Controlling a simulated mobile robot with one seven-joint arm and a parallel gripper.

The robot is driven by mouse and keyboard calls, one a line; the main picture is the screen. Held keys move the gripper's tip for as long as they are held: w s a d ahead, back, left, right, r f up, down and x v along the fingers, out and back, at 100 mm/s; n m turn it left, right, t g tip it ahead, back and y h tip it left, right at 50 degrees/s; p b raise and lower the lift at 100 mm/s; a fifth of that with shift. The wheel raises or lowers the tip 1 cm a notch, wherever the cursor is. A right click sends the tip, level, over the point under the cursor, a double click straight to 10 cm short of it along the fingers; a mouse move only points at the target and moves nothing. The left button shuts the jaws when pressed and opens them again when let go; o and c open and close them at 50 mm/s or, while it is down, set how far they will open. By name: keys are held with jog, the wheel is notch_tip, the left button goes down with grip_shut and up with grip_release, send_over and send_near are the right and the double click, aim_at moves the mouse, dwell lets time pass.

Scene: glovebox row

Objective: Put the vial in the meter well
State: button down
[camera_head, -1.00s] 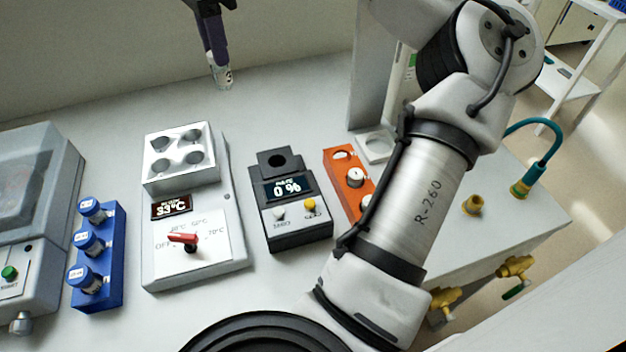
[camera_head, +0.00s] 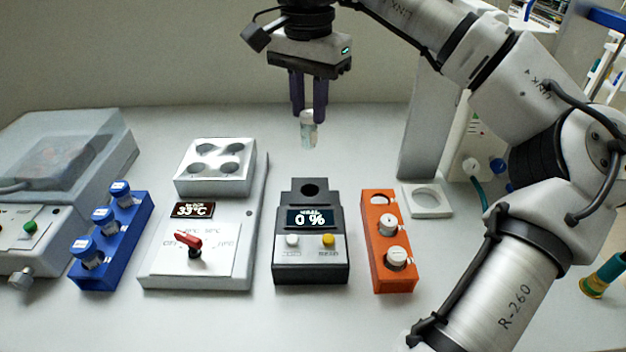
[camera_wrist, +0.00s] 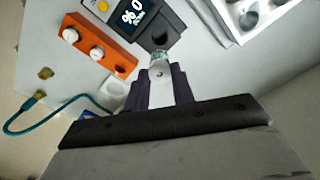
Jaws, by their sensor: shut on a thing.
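The vial (camera_head: 308,130) is a small clear tube with a pale top, held upright in my gripper (camera_head: 309,112). My gripper's two dark fingers are shut on its upper part. The vial hangs in the air above and behind the meter (camera_head: 311,262), a black box with a display reading 0 % and a white and a yellow button. The meter well (camera_head: 311,189) is the round dark hole at the meter's back top and looks empty. In the wrist view the vial (camera_wrist: 159,62) shows between the fingers, with the meter well (camera_wrist: 160,38) just beyond it.
Left of the meter stands a heater block (camera_head: 215,182) with several empty holes and a red knob. A blue rack (camera_head: 113,237) holds capped vials. Right of the meter are an orange rack (camera_head: 386,226) with white-capped vials and a white ring holder (camera_head: 428,201) beside a post.

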notch_tip(320, 180, down, 14)
jog(key=shift+s+r+p, duration=0.1)
jog(key=shift+r+p, duration=0.05)
jog(key=shift+p, duration=0.25)
jog(key=c, duration=1.2)
grip_release()
notch_tip(320, 180, up, 12)
jog(key=shift+r+b, duration=0.1)
jog(key=shift+b, duration=0.25)
